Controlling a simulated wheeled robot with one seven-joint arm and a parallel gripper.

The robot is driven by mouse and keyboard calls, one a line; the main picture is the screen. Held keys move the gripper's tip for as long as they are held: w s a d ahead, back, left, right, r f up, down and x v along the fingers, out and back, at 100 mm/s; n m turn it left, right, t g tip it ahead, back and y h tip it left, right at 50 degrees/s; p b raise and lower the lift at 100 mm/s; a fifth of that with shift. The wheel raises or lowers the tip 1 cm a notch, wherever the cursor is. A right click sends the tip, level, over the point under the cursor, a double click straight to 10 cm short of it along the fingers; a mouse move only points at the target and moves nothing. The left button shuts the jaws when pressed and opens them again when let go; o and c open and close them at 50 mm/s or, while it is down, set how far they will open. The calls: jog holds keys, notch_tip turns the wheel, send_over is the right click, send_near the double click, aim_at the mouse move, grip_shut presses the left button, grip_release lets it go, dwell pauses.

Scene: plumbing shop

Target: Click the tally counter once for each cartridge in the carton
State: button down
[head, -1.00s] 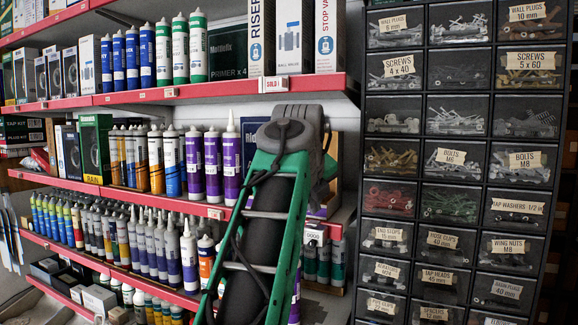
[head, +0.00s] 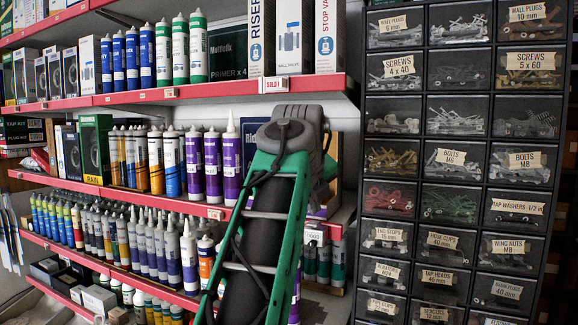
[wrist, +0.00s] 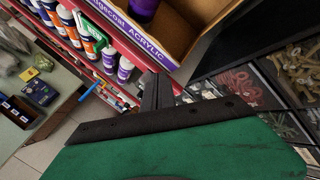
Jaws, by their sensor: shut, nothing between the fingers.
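In the wrist view a cardboard carton (wrist: 183,42) with a purple "ACRYLIC" label lies at the top, its open inside facing me. Part of one purple cartridge (wrist: 144,8) shows in it; the rest of the carton is cut off by the frame. My gripper (wrist: 157,88) appears as narrow dark fingers, shut and empty, just below the carton's lower edge in the picture. I cannot tell whether it touches anything. I cannot make out a tally counter in either view. In the head view the gripper and the carton's contents cannot be made out.
Red-edged shelves (head: 130,95) hold many tubes and boxes. A drawer cabinet (head: 455,160) fills the right. A green surface with a dark edge (wrist: 190,150) fills the wrist view's bottom.

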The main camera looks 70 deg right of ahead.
aim_at(313, 224)
dwell(0.4)
jog(key=shift+f+b, duration=0.4)
jog(key=shift+f, duration=0.05)
jog(key=shift+f+b, duration=0.45)
jog(key=shift+f, duration=0.1)
dwell(0.4)
jog(key=shift+r, duration=0.1)
jog(key=shift+r+p, duration=0.9)
jog(key=shift+p, duration=0.05)
notch_tip(313, 224, up, 3)
jog(key=p, duration=0.2)
jog(key=shift+p, duration=0.4)
jog(key=shift+r, duration=1.5)
